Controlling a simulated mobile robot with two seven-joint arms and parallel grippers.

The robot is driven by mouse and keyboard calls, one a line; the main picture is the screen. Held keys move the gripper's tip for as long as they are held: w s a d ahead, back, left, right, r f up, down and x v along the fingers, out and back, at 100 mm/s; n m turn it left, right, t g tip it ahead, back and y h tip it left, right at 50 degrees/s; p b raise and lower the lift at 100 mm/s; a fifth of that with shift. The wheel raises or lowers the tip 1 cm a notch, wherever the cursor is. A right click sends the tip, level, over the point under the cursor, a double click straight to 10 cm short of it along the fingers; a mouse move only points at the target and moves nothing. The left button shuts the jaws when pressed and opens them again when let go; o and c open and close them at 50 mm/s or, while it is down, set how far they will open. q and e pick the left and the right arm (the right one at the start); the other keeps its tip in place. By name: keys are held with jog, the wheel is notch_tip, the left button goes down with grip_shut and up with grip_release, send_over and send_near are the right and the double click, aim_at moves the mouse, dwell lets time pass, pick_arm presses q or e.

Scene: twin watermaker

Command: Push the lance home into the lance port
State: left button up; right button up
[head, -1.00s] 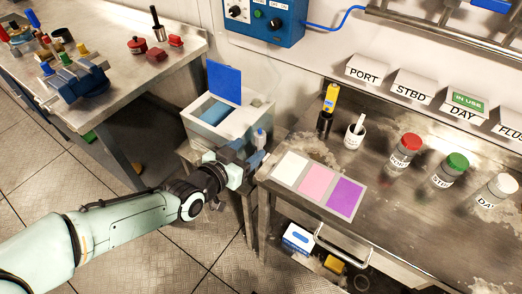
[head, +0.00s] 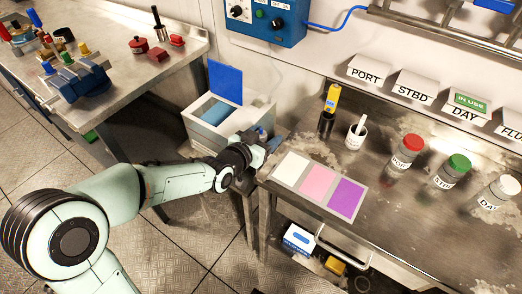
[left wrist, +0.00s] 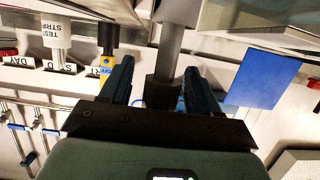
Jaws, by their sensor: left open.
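My left gripper (head: 258,148) is beside the right end of the white tank (head: 207,132), whose blue lid (head: 225,80) stands open. In the left wrist view the two dark fingers of the gripper (left wrist: 158,68) are spread. A dark grey cylinder (left wrist: 164,88), perhaps the lance, lies between them, with a lighter grey section (left wrist: 180,12) beyond. I cannot tell whether the fingers touch it. In the head view a small pale and blue top (head: 262,133) shows just past the gripper. I cannot make out the lance port. My right gripper is not in view.
The steel bench (head: 395,205) at right holds a colour card (head: 317,184), a white cup (head: 355,137), a yellow meter (head: 331,98) and capped jars (head: 406,152). The left table (head: 115,88) holds a blue vise-like fixture (head: 75,82) and red parts (head: 175,40).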

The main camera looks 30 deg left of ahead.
pick_arm(q)
jog(key=c, duration=1.1)
jog(key=shift+r, duration=0.1)
notch_tip(320, 180, up, 20)
jog(key=p, duration=0.4)
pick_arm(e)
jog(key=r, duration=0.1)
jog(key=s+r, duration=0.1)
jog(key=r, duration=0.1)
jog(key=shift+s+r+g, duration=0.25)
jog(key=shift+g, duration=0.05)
